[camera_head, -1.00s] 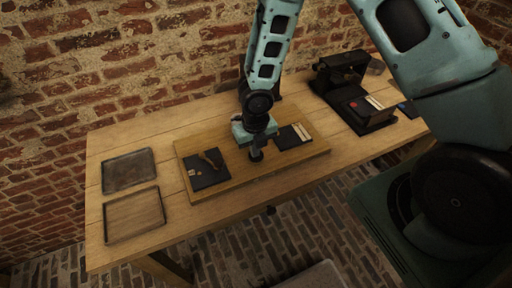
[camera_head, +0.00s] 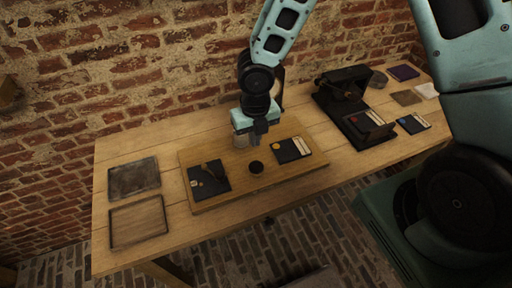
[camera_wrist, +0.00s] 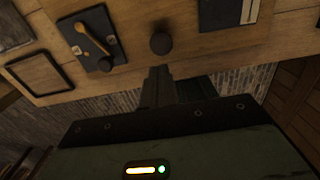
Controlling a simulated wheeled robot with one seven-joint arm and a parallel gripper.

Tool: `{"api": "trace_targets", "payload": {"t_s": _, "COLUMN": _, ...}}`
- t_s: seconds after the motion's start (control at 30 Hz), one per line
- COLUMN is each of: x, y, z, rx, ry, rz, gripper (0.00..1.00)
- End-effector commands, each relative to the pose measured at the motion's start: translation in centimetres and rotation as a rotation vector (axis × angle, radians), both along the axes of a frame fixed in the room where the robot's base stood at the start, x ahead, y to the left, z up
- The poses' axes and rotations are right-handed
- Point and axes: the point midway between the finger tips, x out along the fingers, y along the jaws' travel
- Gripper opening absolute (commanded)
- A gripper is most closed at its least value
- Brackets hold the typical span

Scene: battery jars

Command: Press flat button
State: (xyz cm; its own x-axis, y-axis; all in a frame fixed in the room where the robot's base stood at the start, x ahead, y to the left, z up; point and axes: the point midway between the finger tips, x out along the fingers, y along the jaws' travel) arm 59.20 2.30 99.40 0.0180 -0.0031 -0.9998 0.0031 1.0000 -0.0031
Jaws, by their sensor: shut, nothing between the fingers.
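A wooden board (camera_head: 230,200) lies on the table and carries a round dark knob-like button (camera_head: 256,167). The button also shows in the wrist view (camera_wrist: 160,43), just beyond my fingertips. Left of it is a dark plate (camera_head: 216,186) with a brown lever-like piece. Right of it is a dark plate (camera_head: 292,156) with an orange dot (camera_head: 277,147) and pale strips. My gripper (camera_head: 258,138) is shut and empty, pointing down above the board behind the round button, apart from it. In the wrist view the closed fingers (camera_wrist: 159,76) show. Which part is the flat button is not certain.
Two shallow trays (camera_head: 111,230) lie at the table's left. A black machine (camera_head: 345,90) stands at the right, with a blue-dotted dark plate (camera_head: 413,124) and several small flat squares beyond it. A brick wall rises behind the table.

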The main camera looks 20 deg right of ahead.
Motion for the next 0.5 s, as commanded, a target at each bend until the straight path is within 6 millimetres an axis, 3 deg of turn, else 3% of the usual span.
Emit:
{"api": "trace_targets", "payload": {"t_s": 0.2, "x": 0.0, "y": 0.0, "z": 2.1, "rx": 0.001, "ry": -0.001, "rz": 0.000, "gripper": 0.00}}
{"api": "trace_targets", "payload": {"t_s": 0.5, "x": 0.0, "y": 0.0, "z": 2.4, "rx": 0.000, "ry": 0.000, "rz": 0.001, "gripper": 0.00}}
